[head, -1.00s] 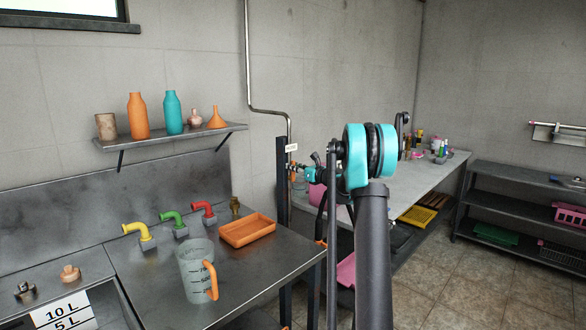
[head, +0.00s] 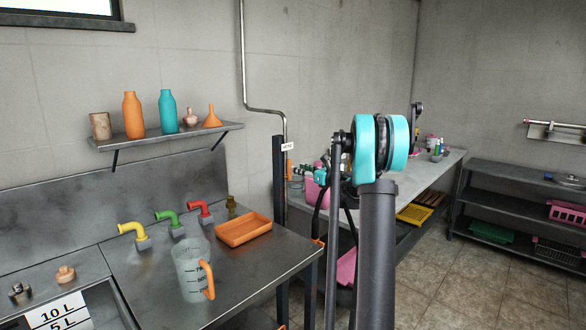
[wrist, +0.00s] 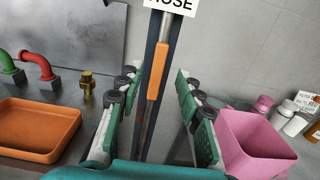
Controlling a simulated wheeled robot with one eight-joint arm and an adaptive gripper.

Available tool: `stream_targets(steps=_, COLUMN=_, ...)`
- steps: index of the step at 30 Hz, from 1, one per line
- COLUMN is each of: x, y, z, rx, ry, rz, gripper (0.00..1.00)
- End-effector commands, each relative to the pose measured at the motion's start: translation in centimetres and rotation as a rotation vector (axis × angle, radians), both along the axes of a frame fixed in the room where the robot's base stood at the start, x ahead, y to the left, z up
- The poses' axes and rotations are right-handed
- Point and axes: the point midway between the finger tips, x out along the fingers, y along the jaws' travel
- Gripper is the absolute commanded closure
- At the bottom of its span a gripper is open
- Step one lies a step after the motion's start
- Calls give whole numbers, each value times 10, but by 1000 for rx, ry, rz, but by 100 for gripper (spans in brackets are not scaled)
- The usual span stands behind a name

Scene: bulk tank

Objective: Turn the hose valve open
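The hose valve's handle shows in the wrist view as an upright orange grip (wrist: 157,72) on a metal bar, just below a white HOSE sign (wrist: 170,4). The sign also shows in the head view (head: 288,146) on a dark post. My gripper (wrist: 157,88) is open, with its green-and-grey fingers on either side of the bar's line. The orange grip appears between and beyond the fingertips, with visible gaps on both sides. I cannot tell how far ahead it is. In the head view my gripper (head: 301,169) is small and partly hidden near the post.
An orange tray (head: 243,230), a measuring jug (head: 190,272) and yellow, green and red taps (head: 167,217) are on the metal bench at left. A pink container (wrist: 257,145) is right of my gripper. A worktop (head: 425,172) runs behind my arm.

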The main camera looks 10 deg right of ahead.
Motion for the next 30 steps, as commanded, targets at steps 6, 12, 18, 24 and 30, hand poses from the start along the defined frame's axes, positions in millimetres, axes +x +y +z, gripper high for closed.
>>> stream_targets(steps=6, x=-29, y=-22, z=0, rx=0, ry=0, rz=-2, gripper=64)
stream_targets(steps=12, x=-41, y=-30, z=0, rx=0, ry=0, rz=0, gripper=64)
stream_targets(steps=18, x=-42, y=-30, z=0, rx=0, ry=0, rz=0, gripper=64)
stream_targets(steps=24, x=-46, y=-25, z=-1, rx=-25, ry=-3, rz=6, gripper=64)
stream_targets(steps=30, x=-96, y=26, z=-24, rx=-343, ry=-55, rz=92, gripper=64)
